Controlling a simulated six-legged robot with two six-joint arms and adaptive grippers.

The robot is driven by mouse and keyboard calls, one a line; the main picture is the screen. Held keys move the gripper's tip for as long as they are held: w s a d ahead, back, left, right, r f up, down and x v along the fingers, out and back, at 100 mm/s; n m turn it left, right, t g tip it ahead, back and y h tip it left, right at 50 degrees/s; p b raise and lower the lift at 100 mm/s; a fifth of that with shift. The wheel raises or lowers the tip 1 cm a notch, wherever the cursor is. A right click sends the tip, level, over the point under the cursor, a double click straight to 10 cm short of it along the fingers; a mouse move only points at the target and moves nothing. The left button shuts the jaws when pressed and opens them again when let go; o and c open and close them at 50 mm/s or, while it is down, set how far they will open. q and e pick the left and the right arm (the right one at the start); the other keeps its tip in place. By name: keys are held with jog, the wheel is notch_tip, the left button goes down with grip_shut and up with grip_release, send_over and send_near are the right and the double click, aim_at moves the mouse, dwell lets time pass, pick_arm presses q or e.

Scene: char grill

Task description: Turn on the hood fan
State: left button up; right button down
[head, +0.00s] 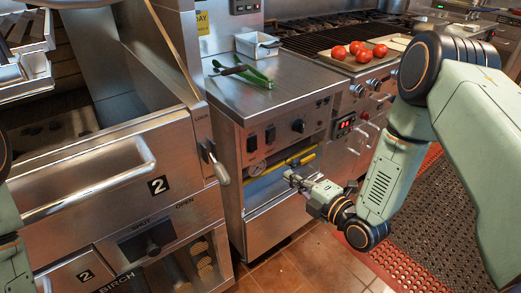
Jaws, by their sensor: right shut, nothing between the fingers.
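No hood or part plainly marked as a fan control can be made out. A steel cabinet (283,95) in the middle has two black rocker switches, a left one (251,144) and a right one (270,134), with a black knob (298,126) to their right. Another small dark panel (245,6) is at the top; its labels are too small to read. My right gripper (291,178) is shut and empty, low in front of the cabinet's open bay, below the switches and apart from them. My left arm shows only at the left edge; its gripper is out of view.
Tomatoes (356,48) sit on a board beside the grill grate (320,38). A steel unit (110,165) with a handle stands left. A red mat (400,265) covers floor at right.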

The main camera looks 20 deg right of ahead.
aim_at(254, 149)
jog(key=shift+w+r, duration=0.15)
jog(key=shift+r, duration=0.15)
jog(key=b+x, duration=0.3)
jog(key=x, duration=1)
jog(key=shift+b, duration=0.3)
jog(key=shift+w+a, duration=0.1)
jog(key=shift+w, duration=0.4)
